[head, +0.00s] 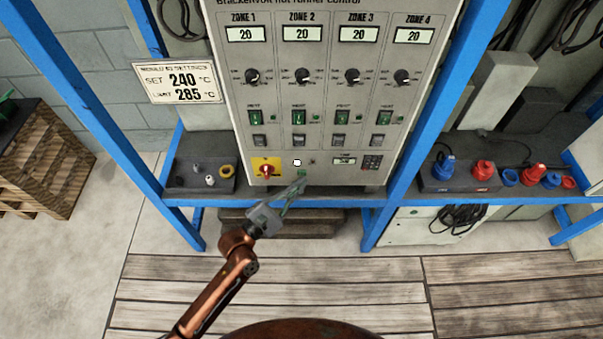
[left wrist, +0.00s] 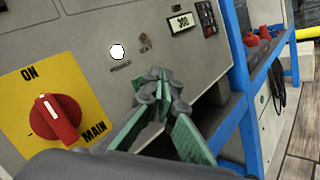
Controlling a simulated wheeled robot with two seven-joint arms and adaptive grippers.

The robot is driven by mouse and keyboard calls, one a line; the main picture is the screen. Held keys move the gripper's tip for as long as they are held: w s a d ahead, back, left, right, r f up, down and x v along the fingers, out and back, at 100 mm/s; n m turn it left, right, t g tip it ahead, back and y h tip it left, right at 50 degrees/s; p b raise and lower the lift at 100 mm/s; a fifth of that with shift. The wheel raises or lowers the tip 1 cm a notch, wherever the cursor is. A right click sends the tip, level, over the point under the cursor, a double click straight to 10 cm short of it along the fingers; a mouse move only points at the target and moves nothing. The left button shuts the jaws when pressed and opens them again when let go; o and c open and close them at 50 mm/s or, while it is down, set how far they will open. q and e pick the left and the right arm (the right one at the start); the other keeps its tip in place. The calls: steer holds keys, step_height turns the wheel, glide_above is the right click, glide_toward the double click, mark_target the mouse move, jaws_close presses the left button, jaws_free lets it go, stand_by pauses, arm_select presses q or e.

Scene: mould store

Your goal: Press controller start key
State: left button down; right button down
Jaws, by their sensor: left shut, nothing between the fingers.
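The grey hot runner controller (head: 325,190) stands upright on a blue frame, its four zone displays each reading 20. Low on its front, a white round key (head: 297,162) sits right of the red main switch (head: 265,170) on its yellow plate. Contact cannot be told. My right gripper is out of view.
A small display (head: 344,161) and keypad (head: 372,162) sit right of the key. A settings sign (head: 180,80) hangs at the left. Red and blue connectors (head: 482,170) stand on the right shelf. Blue posts (head: 425,110) flank the controller.

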arm_select(q)
steer(key=shift+w, duration=0.1)
stand_by(0.5)
steer(key=shift+w, duration=0.3)
steer(key=shift+w, duration=0.35)
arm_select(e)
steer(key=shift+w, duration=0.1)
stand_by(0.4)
arm_select(q)
steer(key=shift+s+p, duration=0.55)
steer(key=shift+s, duration=0.25)
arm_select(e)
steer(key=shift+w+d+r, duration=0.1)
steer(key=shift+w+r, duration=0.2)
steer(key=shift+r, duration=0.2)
